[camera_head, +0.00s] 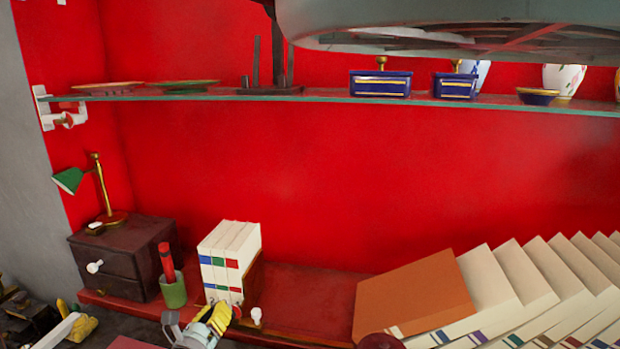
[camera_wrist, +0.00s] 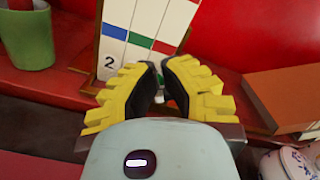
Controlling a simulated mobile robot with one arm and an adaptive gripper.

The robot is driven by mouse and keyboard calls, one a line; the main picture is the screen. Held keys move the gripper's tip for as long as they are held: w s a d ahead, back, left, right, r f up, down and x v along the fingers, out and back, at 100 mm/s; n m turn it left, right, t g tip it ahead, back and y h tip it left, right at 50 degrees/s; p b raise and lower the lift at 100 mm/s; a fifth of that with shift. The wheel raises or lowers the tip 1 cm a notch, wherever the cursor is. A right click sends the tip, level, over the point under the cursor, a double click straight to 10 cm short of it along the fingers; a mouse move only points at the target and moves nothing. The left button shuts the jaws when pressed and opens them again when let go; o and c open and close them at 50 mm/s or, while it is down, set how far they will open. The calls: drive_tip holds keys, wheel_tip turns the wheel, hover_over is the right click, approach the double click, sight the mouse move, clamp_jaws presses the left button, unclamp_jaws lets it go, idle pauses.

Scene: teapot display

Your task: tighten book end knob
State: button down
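White books (camera_head: 228,258) with blue, red and green spine labels stand upright in a brown wooden book end (camera_head: 252,279) on the red ledge. They also show at the top of the wrist view (camera_wrist: 145,35). A white knob (camera_head: 257,315) stands at the book end's lower right. My gripper (camera_head: 226,310) has yellow padded fingers and is low in front of the books. In the wrist view its fingertips (camera_wrist: 161,66) are close together, with a narrow gap. A small pale piece (camera_wrist: 160,97) shows between the fingers; I cannot tell whether they grip it.
A green cup (camera_head: 173,291) with a red stick stands left of the books, beside a dark drawer box (camera_head: 124,262) with a lamp (camera_head: 103,190). An orange-brown book (camera_head: 412,297) and leaning books lie right. A glass shelf (camera_head: 320,98) runs above.

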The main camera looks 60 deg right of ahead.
drive_tip(key=shift+s+d+f+b, duration=0.2)
drive_tip(key=shift+s+f+b, duration=0.1)
drive_tip(key=shift+f, duration=0.15)
idle(1.4)
drive_tip(key=shift+s+d+r+p, duration=0.15)
drive_tip(key=shift+s+r+p, duration=0.15)
drive_tip(key=shift+s+p, duration=0.15)
idle(0.8)
drive_tip(key=shift+w, duration=0.1)
